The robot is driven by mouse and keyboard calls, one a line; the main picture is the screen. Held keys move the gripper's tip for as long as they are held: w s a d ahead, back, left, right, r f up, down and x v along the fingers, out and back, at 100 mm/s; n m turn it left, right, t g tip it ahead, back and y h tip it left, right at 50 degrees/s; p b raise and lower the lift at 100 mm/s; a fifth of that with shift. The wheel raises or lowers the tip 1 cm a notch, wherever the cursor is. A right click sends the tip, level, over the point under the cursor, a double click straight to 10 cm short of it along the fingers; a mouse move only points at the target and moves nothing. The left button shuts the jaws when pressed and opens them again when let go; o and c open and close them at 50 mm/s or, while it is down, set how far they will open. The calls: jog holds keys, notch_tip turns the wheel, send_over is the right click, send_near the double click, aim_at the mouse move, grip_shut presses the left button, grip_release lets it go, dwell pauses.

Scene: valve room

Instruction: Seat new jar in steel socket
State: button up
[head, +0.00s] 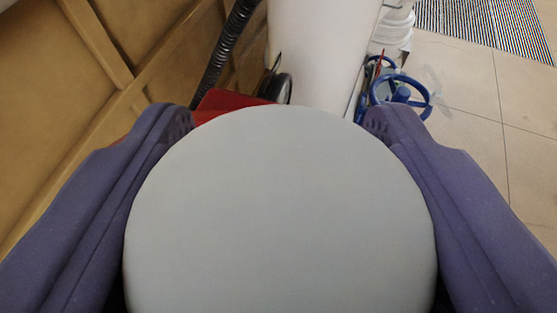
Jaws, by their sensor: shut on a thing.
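A large pale grey round thing (280,215), which may be the jar's end, fills the lower middle of the head view. My gripper (278,120) is shut on it, with one purple finger against its left side and the other against its right side. I cannot see its far side or what lies beneath it. No steel socket can be made out; the round thing hides much of the view ahead.
A white column (320,50) stands straight ahead. A blue valve wheel (402,95) is right of it. A red object (228,101) and a black ribbed hose (230,42) are to the left, beside a tan panelled wall (60,110). Tiled floor (490,120) is open at right, with a striped mat (485,25).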

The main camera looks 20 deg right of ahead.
aim_at(278, 155)
jog(key=shift+f, duration=0.15)
jog(key=shift+f+b, duration=0.65)
jog(key=shift+f, duration=0.1)
jog(key=shift+f+b, duration=0.8)
jog(key=shift+f, duration=0.2)
dwell(0.7)
dwell(0.3)
jog(key=o, duration=1.6)
jog(key=shift+o, duration=0.2)
jog(key=shift+r+p, duration=3.8)
jog(key=shift+p, duration=0.25)
